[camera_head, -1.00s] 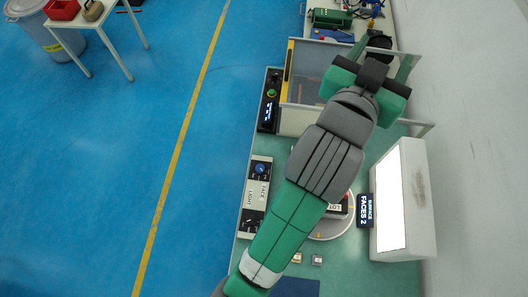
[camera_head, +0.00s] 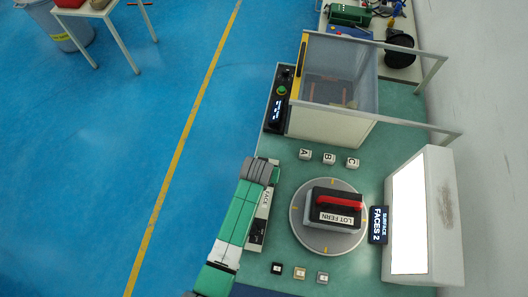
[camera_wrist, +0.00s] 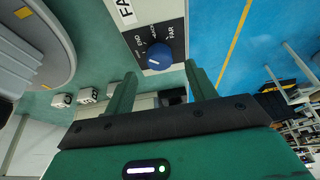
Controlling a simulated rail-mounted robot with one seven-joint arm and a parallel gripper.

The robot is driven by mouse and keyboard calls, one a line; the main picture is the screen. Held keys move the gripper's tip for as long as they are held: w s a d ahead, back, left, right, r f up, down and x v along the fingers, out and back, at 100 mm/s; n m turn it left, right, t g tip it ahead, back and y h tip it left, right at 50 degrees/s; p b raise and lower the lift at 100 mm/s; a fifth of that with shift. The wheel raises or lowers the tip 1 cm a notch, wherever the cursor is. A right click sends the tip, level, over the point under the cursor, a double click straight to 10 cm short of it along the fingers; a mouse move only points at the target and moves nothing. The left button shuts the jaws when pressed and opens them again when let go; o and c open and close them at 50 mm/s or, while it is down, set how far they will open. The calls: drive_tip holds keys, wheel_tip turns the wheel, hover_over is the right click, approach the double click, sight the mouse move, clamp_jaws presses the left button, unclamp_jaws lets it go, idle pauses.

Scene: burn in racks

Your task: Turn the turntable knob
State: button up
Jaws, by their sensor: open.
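The blue turntable knob (camera_wrist: 160,56) sits on a panel with a black dial face (camera_wrist: 155,35) in the wrist view. The dial has white position words, one of which reads FAR. My gripper (camera_wrist: 161,84) is open and empty, its two green fingers apart. The knob appears between and beyond the fingertips, with no visible contact. In the head view my arm hides the knob and part of the white control panel (camera_head: 262,215). The round grey turntable (camera_head: 302,228) carries a black box (camera_head: 333,209) with a red handle and a LOT FERN label.
Blocks marked A (camera_head: 305,154), B (camera_head: 329,158) and C (camera_head: 352,162) stand behind the turntable. Several small parts (camera_head: 299,273) lie in front of it. A display (camera_head: 378,225) reads SURFACE FACES 2, beside a bright light box (camera_head: 410,215). A clear-walled bin (camera_head: 335,90) stands farther back.

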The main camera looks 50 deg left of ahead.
drive_tip(key=x, duration=0.4)
drive_tip(key=shift+w+b, duration=0.1)
drive_tip(key=shift+b, duration=0.25)
drive_tip(key=c, duration=1)
drive_tip(key=shift+m, duration=0.3)
drive_tip(key=m+h, duration=0.1)
drive_tip(key=m, duration=0.2)
drive_tip(key=shift+a+t, duration=0.15)
drive_tip(key=shift+t, duration=0.25)
drive_tip(key=m+h+b, duration=0.1)
drive_tip(key=m+h, duration=0.1)
drive_tip(key=m, duration=0.3)
drive_tip(key=shift+a, duration=0.1)
drive_tip(key=shift+m, duration=0.3)
